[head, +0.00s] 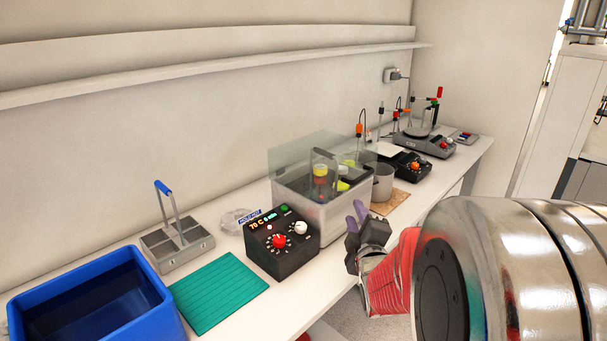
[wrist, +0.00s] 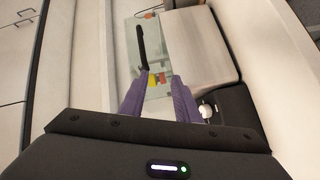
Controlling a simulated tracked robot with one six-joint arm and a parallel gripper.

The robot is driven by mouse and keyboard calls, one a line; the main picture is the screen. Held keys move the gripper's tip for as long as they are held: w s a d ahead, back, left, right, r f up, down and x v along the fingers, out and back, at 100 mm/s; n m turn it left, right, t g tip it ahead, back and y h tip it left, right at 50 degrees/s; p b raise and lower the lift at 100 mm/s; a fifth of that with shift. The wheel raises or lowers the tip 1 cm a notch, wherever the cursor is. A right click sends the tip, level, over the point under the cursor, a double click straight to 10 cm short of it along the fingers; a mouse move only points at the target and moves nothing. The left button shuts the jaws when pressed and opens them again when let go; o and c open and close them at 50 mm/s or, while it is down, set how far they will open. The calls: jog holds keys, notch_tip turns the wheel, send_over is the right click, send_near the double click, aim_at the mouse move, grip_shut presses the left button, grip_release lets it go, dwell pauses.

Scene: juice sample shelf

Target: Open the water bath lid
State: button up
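The water bath is a steel tank (head: 325,217) in the middle of the bench. Its clear lid (head: 290,160) rises above the tank and appears to be down over it. A dark handle (head: 325,154) shows on the lid; in the wrist view the black handle (wrist: 142,47) is ahead of the fingers. Samples with yellow and red parts (head: 320,178) show through the clear walls. My gripper (head: 356,212) is by the tank's near right corner, apart from the handle. Its purple fingers (wrist: 158,84) are spread with nothing between them.
A black control box (head: 283,250) stands just left of the bath. Farther left are a green mat (head: 218,292), a grey rack (head: 178,246) and a blue tub (head: 150,280). A metal beaker (head: 383,184) stands right of the bath. A shelf (head: 210,72) runs along the wall above.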

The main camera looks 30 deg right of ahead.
jog(key=d, duration=0.1)
jog(key=s+d+n+t+h, duration=0.1)
jog(key=d+n, duration=0.1)
jog(key=d, duration=0.1)
jog(key=shift+s+r+t, duration=0.25)
jog(key=shift+s+t, duration=0.1)
jog(key=shift+t, duration=0.05)
